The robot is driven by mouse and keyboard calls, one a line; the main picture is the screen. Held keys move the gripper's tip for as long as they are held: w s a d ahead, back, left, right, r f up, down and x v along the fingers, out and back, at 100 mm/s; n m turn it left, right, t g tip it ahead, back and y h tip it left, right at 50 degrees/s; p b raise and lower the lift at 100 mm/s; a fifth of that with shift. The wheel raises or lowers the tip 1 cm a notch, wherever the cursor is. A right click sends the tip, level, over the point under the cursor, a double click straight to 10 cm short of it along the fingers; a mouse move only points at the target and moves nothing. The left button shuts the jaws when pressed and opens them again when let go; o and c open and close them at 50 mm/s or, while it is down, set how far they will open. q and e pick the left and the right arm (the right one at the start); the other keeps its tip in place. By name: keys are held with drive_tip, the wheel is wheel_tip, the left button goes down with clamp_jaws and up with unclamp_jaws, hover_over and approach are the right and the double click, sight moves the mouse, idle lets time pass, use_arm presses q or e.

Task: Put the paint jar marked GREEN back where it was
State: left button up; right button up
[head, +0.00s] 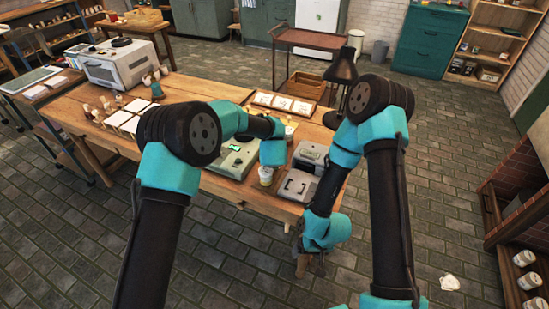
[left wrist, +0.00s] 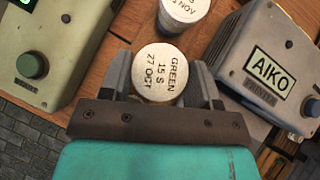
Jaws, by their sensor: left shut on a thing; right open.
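My left gripper (head: 268,165) is shut on a round jar with a pale lid that reads GREEN, 15 S, 27 OCT; this GREEN jar (left wrist: 162,72) sits between the two grey fingers in the left wrist view. In the head view the jar (head: 265,177) shows below the gripper at the table's front edge, between two machines; whether it touches the table I cannot tell. A second pale-lidded jar (left wrist: 184,10), its lid partly cut off and ending in NOV, stands just beyond. My right gripper (head: 311,255) is open and low, in front of the table's right corner.
A dark lamp (head: 342,72) stands at the table's right end. Bare wood (head: 190,88) shows mid-table.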

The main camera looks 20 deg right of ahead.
use_arm(q)
drive_tip(key=shift+f, duration=0.8)
drive_tip(key=shift+f, duration=0.1)
drive_tip(key=o, duration=1.1)
drive_tip(key=shift+c, duration=0.2)
drive_tip(key=v, duration=1.2)
